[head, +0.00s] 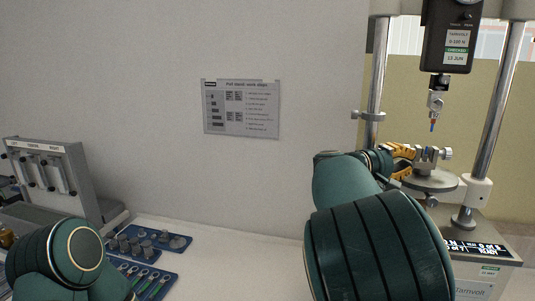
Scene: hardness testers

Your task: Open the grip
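The lower grip (430,157) is a small silver vise-like clamp with a knob on its right. It sits on the round plate (432,182) of the tester, at the right of the head view. My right gripper (408,158), with orange fingers, is at the left side of this grip. The fingers overlap its left end, so I cannot tell whether they touch or hold it. The upper grip (436,101) hangs from the black force gauge (452,38), with a small orange and blue piece below it. My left arm shows at bottom left; its gripper is not clearly visible.
The tester's chrome columns (378,70) (497,105) stand on either side of the grips. Blue trays (150,240) with metal parts and tools lie on the white bench. A grey rack (55,170) stands at left. The bench between trays and tester looks clear.

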